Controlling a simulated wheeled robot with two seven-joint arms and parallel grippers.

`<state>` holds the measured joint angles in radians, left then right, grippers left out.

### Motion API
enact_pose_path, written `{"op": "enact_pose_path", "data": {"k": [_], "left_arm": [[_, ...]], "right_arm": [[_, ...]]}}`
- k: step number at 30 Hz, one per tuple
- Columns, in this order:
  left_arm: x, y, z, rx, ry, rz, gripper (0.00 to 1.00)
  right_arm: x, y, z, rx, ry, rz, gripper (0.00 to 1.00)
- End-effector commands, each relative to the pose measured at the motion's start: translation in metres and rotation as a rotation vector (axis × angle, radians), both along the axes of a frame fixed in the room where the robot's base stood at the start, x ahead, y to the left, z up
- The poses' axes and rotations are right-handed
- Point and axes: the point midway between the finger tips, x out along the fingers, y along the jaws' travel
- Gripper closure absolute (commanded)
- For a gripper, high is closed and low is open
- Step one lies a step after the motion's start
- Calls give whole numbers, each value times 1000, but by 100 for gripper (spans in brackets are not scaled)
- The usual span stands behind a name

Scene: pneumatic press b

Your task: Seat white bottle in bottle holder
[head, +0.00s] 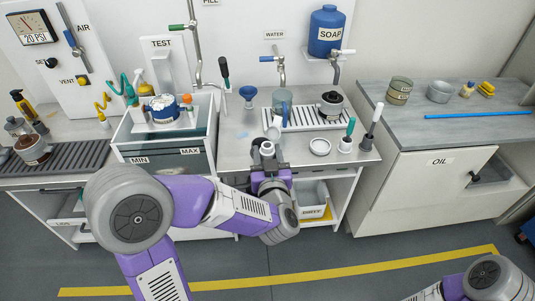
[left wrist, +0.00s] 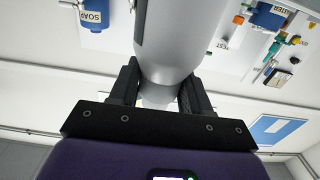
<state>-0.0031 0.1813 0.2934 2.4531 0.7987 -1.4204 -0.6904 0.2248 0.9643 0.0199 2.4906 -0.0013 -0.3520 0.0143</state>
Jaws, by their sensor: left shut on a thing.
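The white bottle (left wrist: 170,45) fills the top middle of the left wrist view, between the fingers of my left gripper (left wrist: 157,92). The fingers are shut on its narrower end. In the head view my left gripper (head: 269,170) is at the front edge of the sink counter, with the white bottle (head: 267,149) showing just above it. The gripper and arm hide part of the bottle and the counter front. I cannot pick out the bottle holder for certain. My right arm shows only at the bottom right, and its gripper is out of view.
A water tank (head: 165,158) stands left.

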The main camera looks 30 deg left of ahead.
Motion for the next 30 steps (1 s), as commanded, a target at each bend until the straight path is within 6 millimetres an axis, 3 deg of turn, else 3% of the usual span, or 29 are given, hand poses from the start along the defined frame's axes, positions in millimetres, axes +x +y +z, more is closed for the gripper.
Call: {"op": "enact_pose_path", "data": {"k": [30], "left_arm": [[92,55,-6,0,-1,1,100]], "right_arm": [[0,0,-2,0,0,0,51]]}}
